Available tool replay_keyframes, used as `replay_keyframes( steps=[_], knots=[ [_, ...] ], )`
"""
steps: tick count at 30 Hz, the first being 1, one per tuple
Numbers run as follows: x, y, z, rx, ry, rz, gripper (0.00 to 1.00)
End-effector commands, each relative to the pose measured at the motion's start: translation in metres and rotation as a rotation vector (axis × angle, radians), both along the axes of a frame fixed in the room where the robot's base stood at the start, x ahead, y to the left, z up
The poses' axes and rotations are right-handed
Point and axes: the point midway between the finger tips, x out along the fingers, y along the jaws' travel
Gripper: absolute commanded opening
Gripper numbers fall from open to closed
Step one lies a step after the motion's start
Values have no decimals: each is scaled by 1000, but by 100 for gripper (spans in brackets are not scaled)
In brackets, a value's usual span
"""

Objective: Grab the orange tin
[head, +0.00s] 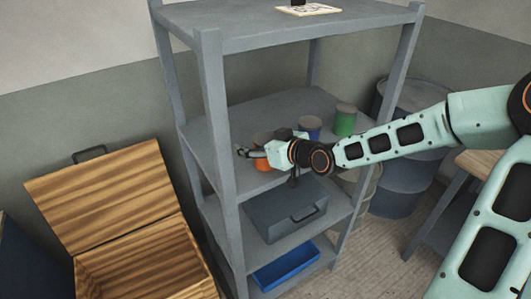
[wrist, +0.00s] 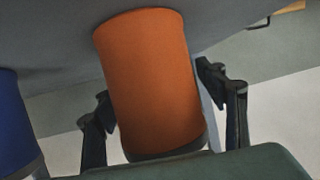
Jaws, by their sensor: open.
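The orange tin (head: 262,165) stands on the middle shelf of the grey rack, largely hidden behind my gripper in the head view. In the wrist view the orange tin (wrist: 152,80) fills the middle, between my two dark fingers. My gripper (head: 246,153) is open in the head view, its fingers at the tin. In the wrist view my gripper (wrist: 163,100) has one finger on each side of the tin. A gap shows at the right finger; whether the left finger touches cannot be told.
A blue tin (head: 310,124) and a green tin (head: 345,121) stand on the same shelf (head: 265,110). A blue tin (wrist: 15,125) shows at the wrist view's left edge. Below are a grey toolbox (head: 285,212) and blue tray (head: 285,265). An open wooden chest (head: 105,195) stands left.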

Motion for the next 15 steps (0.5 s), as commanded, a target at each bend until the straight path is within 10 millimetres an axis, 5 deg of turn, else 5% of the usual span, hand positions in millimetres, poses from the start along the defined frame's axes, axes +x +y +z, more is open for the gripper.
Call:
replay_keyframes(
  steps=[6, 15],
  knots=[
    [0, 0, 0, 0, 0, -1, 63],
    [0, 0, 0, 0, 0, -1, 30]
  ],
)
